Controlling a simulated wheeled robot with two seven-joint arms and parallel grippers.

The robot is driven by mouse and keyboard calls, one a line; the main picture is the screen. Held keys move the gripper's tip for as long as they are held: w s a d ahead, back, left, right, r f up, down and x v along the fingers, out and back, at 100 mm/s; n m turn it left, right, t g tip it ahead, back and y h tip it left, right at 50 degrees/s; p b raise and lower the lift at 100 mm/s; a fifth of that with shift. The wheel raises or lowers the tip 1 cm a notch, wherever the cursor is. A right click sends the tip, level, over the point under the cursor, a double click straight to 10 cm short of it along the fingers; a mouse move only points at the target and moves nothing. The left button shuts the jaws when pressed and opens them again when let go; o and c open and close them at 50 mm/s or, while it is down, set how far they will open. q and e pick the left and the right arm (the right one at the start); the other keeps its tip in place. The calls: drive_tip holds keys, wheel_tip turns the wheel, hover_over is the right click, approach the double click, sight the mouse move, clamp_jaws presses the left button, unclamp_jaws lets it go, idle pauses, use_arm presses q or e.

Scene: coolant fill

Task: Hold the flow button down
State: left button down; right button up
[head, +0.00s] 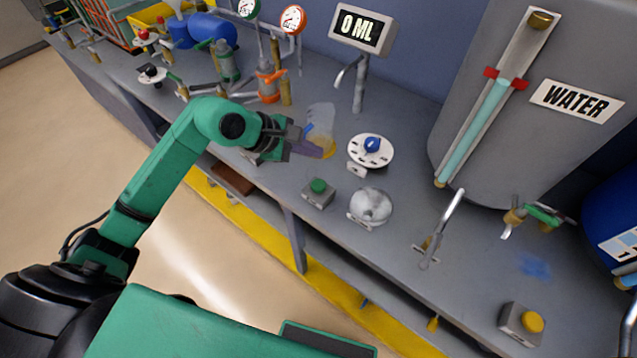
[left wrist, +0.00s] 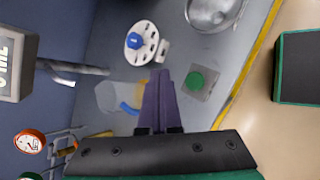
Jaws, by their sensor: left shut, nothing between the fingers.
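A green push button (head: 318,186) sits on a small grey box near the bench's front edge. It also shows in the left wrist view (left wrist: 196,81), to the right of my fingertips and apart from them. A yellow button (head: 532,321) on another grey box stands at the bench's front right. I cannot tell from labels which is the flow button. My left gripper (head: 318,151) is shut and empty, behind and above the green button, beside a clear jug (head: 321,120). In the left wrist view its dark fingers (left wrist: 161,78) overlap the jug's edge; contact is unclear. My right gripper is not in view.
A white dial with a blue knob (head: 372,146) and a metallic round bowl (head: 371,205) stand right of the green button. A spout with a display reading 0 ML (head: 361,26) rises behind. A grey water tank (head: 455,110) stands at the right.

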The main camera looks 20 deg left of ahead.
use_arm(q)
drive_tip(key=b, duration=0.5)
approach(322, 182)
drive_tip(key=w+d+f, duration=0.2)
drive_tip(key=w+d, duration=0.1)
drive_tip(key=shift+w+d+f, duration=0.2)
drive_tip(key=shift+d+f, duration=0.05)
drive_tip(key=shift+f, duration=0.05)
drive_tip(key=shift+f+b, duration=0.1)
drive_tip(key=shift+b, duration=0.25)
idle(1.1)
drive_tip(key=shift+f+b, duration=0.4)
drive_tip(key=shift+b, duration=0.25)
drive_tip(key=shift+f+b, duration=0.55)
drive_tip(key=shift+b, duration=0.15)
idle(3.7)
